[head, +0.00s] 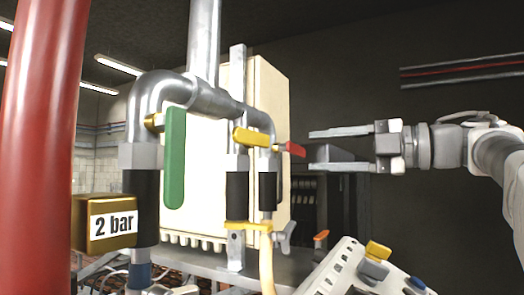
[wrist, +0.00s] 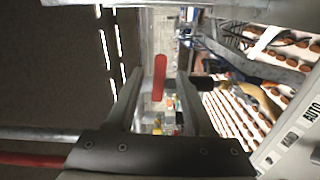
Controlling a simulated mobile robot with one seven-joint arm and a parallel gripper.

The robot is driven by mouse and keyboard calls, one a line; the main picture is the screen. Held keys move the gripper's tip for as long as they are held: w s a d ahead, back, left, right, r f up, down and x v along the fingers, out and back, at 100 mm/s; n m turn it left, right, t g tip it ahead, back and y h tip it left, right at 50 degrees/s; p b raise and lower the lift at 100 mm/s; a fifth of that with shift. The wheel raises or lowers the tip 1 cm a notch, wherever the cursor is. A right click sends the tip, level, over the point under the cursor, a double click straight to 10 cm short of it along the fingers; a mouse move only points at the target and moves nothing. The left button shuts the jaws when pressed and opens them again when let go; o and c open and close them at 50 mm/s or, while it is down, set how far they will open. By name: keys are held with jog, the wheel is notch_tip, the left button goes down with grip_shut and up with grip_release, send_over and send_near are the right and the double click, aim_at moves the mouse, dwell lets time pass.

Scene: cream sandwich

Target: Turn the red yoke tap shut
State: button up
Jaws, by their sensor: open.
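The red tap handle (head: 294,149) is a short lever on the right-hand pipe leg, just right of a yellow handle. My gripper (head: 311,150) is at the right of it, with its two fingers apart, one above the other, pointing left. The fingertips are close to the red handle's end in the head view; I cannot tell whether they overlap it in depth. In the wrist view the red handle (wrist: 160,78) shows in the gap between the fingers, nearer the left one. No contact is visible, and nothing is held.
A long green handle (head: 175,158) hangs on the left pipe. A yellow handle (head: 251,138) is left of the red one. A thick red pipe (head: 41,120) stands at far left. A white panel with coloured switches (head: 338,272) is below my gripper. A cream cabinet (head: 268,95) stands behind.

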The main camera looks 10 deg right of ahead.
jog(key=x, duration=0.7)
jog(key=shift+w+a+p, duration=0.25)
jog(key=shift+a+p, duration=0.05)
jog(key=shift+p, duration=0.05)
grip_shut()
